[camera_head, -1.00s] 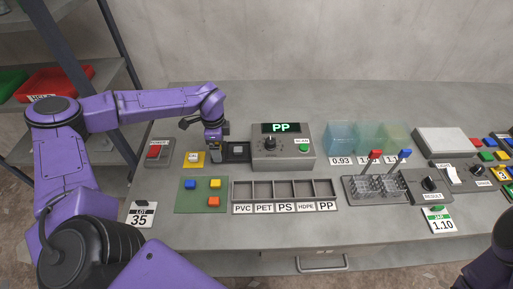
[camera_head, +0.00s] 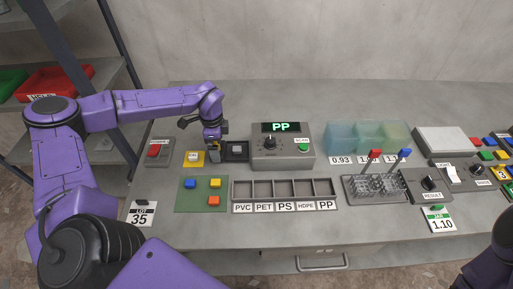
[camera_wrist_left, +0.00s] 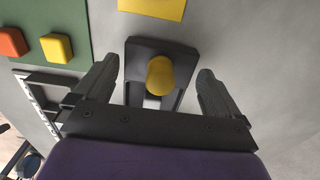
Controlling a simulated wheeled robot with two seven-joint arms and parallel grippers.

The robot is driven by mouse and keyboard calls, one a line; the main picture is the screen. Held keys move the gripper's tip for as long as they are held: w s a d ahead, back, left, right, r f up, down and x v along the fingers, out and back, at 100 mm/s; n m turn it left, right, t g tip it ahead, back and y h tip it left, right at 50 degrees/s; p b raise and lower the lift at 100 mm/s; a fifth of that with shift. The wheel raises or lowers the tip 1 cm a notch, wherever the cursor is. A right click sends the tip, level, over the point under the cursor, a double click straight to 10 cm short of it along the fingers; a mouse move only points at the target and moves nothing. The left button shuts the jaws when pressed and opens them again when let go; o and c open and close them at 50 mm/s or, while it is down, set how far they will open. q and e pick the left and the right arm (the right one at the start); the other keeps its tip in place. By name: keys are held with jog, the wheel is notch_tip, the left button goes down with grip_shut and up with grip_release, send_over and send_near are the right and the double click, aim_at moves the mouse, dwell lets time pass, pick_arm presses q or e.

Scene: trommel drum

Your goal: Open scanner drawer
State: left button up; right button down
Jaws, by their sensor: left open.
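The scanner (camera_head: 283,152) is a grey box with a green "PP" display, a dark dial and a green button. Its dark drawer (camera_head: 236,158) shows on its left side, with a pale piece in it. In the left wrist view the drawer (camera_wrist_left: 150,46) has a round yellow knob (camera_wrist_left: 160,76). My left gripper (camera_head: 212,156) is open at the drawer's left end. In the wrist view its two fingers (camera_wrist_left: 158,82) stand on either side of the knob, with gaps on both sides. The gripper hides the knob in the head view. My right gripper is out of view.
A yellow pad (camera_head: 194,163) with a pale piece and a red-button box (camera_head: 154,151) lie left of the gripper. A green mat (camera_head: 190,204) with coloured blocks and a labelled bin row (camera_head: 284,181) lie in front. Liquid tanks (camera_head: 368,138) stand right of the scanner.

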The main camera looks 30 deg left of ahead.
pick_arm(q)
jog(key=shift+r+p, duration=2.4)
jog(key=shift+r, duration=1.15)
jog(key=shift+f, duration=0.1)
jog(key=shift+s, duration=0.1)
